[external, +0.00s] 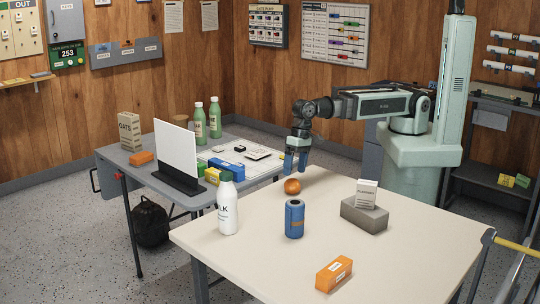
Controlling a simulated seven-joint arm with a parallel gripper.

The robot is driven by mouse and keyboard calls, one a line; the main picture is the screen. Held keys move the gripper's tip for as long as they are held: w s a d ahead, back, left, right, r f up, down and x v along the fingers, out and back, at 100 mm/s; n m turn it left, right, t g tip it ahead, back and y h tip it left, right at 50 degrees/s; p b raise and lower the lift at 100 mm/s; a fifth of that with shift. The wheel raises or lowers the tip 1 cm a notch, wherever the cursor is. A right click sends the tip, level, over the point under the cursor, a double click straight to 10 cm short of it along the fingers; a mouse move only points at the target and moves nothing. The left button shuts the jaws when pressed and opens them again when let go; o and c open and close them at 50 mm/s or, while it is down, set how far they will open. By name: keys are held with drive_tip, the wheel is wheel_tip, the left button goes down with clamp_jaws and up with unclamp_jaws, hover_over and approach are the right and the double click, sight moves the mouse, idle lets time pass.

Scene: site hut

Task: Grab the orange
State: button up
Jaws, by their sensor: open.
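The orange (292,187) sits on the cream table (255,237) near its far left edge. My gripper (295,166) points down just above the orange, with its blue fingers close over it. The gripper is open and holds nothing that I can see. A small gap seems to lie between the fingertips and the fruit, but the exact distance is hard to tell.
A blue can (294,219) and a white milk bottle (227,207) stand in front of the orange. A grey block (364,214) with a white box (366,193) on it is to the right. An orange box (333,273) lies near the front. A laptop-like white panel (177,155) stands on the side table.

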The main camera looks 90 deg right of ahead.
sight(293, 180)
drive_tip(key=shift+x, duration=2.7)
drive_tip(key=shift+c, duration=0.2)
drive_tip(key=c, duration=1.2)
